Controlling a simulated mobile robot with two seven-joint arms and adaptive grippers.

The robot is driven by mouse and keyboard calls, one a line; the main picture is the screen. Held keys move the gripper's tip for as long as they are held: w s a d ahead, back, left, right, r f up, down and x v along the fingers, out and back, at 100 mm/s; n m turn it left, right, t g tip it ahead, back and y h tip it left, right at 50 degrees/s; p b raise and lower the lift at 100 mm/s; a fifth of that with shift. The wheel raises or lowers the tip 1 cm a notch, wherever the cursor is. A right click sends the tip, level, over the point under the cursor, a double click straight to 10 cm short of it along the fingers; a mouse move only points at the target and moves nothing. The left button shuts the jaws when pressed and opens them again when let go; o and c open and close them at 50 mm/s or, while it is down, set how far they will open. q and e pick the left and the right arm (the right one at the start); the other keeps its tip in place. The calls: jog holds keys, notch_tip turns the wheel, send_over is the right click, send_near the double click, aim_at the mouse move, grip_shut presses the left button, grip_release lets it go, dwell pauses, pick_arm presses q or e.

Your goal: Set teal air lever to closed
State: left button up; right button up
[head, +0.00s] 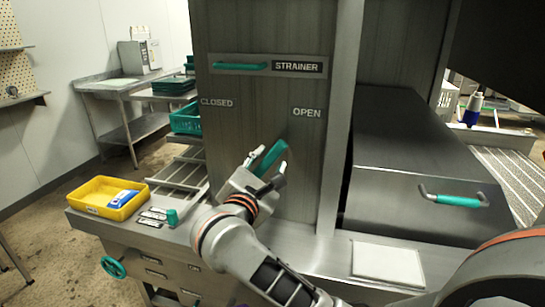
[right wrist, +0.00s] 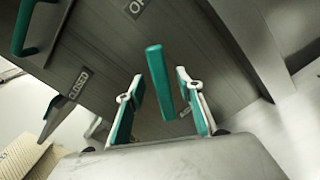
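The teal air lever (head: 270,158) is on the grey upright panel, below the labels CLOSED (head: 216,102) and OPEN (head: 307,113). It slants up to the right, its upper end toward OPEN. My right gripper (head: 267,164) is at the lever, its fingers apart. In the right wrist view the lever (right wrist: 157,75) stands between the two open fingers of the gripper (right wrist: 160,78), with a visible gap on each side. The lever's lower end is partly hidden by the gripper in the head view. My left gripper is not in view.
A teal STRAINER handle (head: 240,66) is higher on the panel. A yellow tray (head: 98,188) with a blue item and a small teal knob (head: 172,217) are on the ledge at left. A teal-handled sloped cover (head: 455,200) is at right. A teal handwheel (head: 113,267) is below the ledge.

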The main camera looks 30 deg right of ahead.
aim_at(272, 157)
jog(key=shift+x, duration=1.75)
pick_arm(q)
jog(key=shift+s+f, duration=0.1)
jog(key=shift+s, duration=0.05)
pick_arm(e)
grip_shut()
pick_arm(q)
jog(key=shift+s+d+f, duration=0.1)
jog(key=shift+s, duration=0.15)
